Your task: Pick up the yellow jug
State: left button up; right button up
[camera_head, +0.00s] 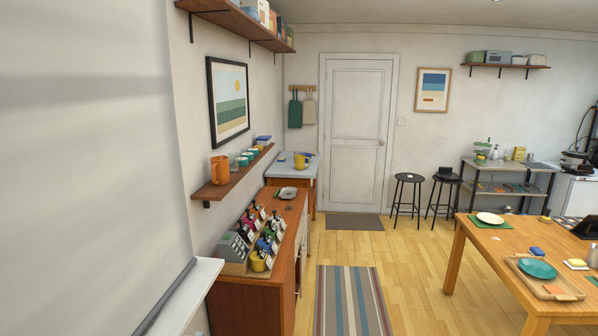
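A yellow jug-like vessel (300,161) stands upright on a grey-topped cabinet (305,172) by the far end of the left wall. It is small in the view, so its handle and spout are hard to make out. A second yellow vessel (258,262), cup-like, sits at the near end of the wooden sideboard (248,290). I cannot tell for certain which of the two is the jug. Neither of my grippers is in view, and nothing is seen touching either vessel.
A wall shelf (232,181) with an orange jug (220,169) hangs above the sideboard. A wooden table (478,250) with plates and a tray stands at right. Two black stools (407,190) stand beyond. A striped rug (350,300) lies on open floor between sideboard and table.

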aim_at(299, 159)
jog(key=i+l+z, duration=0.35)
jog(key=i, duration=0.35)
jog(key=i+z, duration=0.3)
jog(key=i, duration=2.5)
jog(key=i+u, duration=0.2)
jog(key=i, duration=0.35)
jog(key=i+l+u, duration=0.2)
jog(key=i, duration=0.3)
jog(key=i+l+u, duration=0.25)
jog(key=i, duration=0.3)
jog(key=i+l+u, duration=0.2)
jog(key=i+l, duration=0.15)
jog(key=i, duration=0.1)
